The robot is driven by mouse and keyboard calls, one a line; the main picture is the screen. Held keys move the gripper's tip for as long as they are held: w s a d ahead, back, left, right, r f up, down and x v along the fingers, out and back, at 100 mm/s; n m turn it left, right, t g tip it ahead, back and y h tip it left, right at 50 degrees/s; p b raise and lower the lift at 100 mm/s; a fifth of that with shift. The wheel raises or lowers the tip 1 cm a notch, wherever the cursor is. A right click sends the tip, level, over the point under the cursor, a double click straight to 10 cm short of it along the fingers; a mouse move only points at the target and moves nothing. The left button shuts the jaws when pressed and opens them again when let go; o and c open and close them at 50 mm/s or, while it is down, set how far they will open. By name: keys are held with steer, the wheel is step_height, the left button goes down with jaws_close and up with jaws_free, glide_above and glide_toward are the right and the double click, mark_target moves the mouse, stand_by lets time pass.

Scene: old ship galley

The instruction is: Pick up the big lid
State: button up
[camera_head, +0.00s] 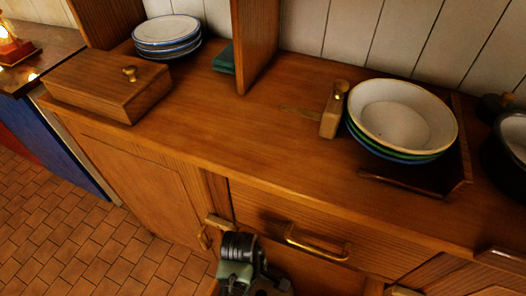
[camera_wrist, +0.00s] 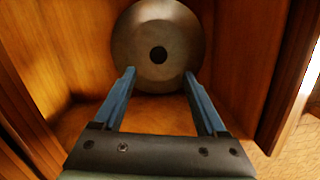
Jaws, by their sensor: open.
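In the wrist view, a big round grey metal lid (camera_wrist: 158,25) with a dark central knob (camera_wrist: 158,54) stands on edge against the back of a wooden compartment. My gripper (camera_wrist: 159,76) is open, with its two blue fingers pointing toward the lid's lower part. The fingertips appear left and right of the knob; nothing is between them. I cannot tell whether they touch the lid. In the head view, part of my arm shows below the counter's front, and the lid is hidden.
Wooden walls flank the lid closely in the wrist view. In the head view, the counter (camera_head: 240,133) overhangs my arm, beside a drawer with a brass handle (camera_head: 316,246). On it are a wooden box (camera_head: 95,82), stacked plates (camera_head: 167,31) and stacked bowls (camera_head: 398,115).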

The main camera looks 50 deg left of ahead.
mark_target(261, 295)
steer(key=f+b, duration=0.1)
steer(key=f, duration=0.1)
steer(key=f+b, duration=0.1)
steer(key=f, duration=0.2)
steer(key=d+f, duration=0.1)
steer(key=f, duration=0.1)
steer(key=shift+w+f+b, duration=0.3)
steer(key=shift+w+b, duration=0.05)
steer(key=shift+b, duration=0.05)
jaws_close()
stand_by(1.1)
